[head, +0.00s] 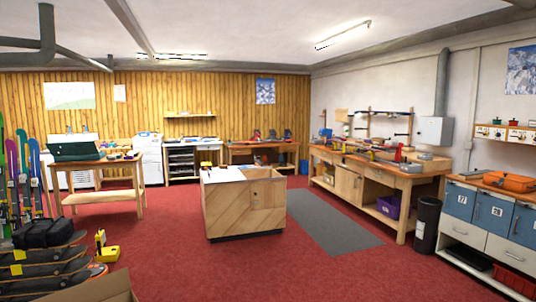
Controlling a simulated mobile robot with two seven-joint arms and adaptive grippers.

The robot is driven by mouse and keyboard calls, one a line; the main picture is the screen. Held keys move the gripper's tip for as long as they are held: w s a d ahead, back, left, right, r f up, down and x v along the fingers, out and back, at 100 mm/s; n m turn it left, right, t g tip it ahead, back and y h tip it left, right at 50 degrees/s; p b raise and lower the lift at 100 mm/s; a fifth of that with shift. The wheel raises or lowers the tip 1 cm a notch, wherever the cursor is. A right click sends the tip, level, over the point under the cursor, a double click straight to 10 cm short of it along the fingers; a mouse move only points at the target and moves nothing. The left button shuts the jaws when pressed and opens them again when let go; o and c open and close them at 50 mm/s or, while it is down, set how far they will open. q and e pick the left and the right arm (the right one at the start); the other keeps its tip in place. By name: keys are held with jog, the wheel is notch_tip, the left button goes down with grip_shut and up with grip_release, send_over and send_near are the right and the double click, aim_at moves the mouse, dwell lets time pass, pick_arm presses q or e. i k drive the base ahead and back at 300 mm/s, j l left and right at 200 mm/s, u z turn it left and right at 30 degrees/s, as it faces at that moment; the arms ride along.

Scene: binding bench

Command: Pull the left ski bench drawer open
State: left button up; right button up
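A long wooden workbench (409,184) with red and yellow vise-like tools on top stands along the right wall. It has a wooden front panel (348,184) at its left part and an open shelf at its right part. A smaller wooden bench (275,147) stands against the back wall in the corner. Which bench is the ski bench, and where its left drawer is, I cannot tell for sure at this distance. No drawer on either bench looks pulled out. Neither of my grippers is in view.
A wooden counter block (243,205) stands mid-room on red carpet (300,270). A grey mat (330,222) lies between it and the right bench. A black bin (426,225) and blue-fronted cabinet (494,218) stand right. Skis (37,175) and snowboards (45,272) are left.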

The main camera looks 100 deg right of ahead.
aim_at(239, 150)
jog(key=z, duration=3.4)
jog(key=i+z, duration=0.3)
jog(key=i, duration=0.65)
jog(key=i+u, duration=0.1)
jog(key=i, duration=0.6)
jog(key=i+l+u, duration=0.15)
jog(key=i, duration=0.55)
jog(key=i+u, duration=0.3)
jog(key=i, duration=1.1)
jog(key=i+l+z, duration=0.1)
jog(key=i+z, duration=0.3)
jog(key=i, duration=0.25)
jog(key=i+j+z, duration=0.1)
jog(key=i+z, duration=0.25)
jog(key=i, duration=0.25)
jog(key=i+z, duration=0.25)
jog(key=i, duration=1.2)
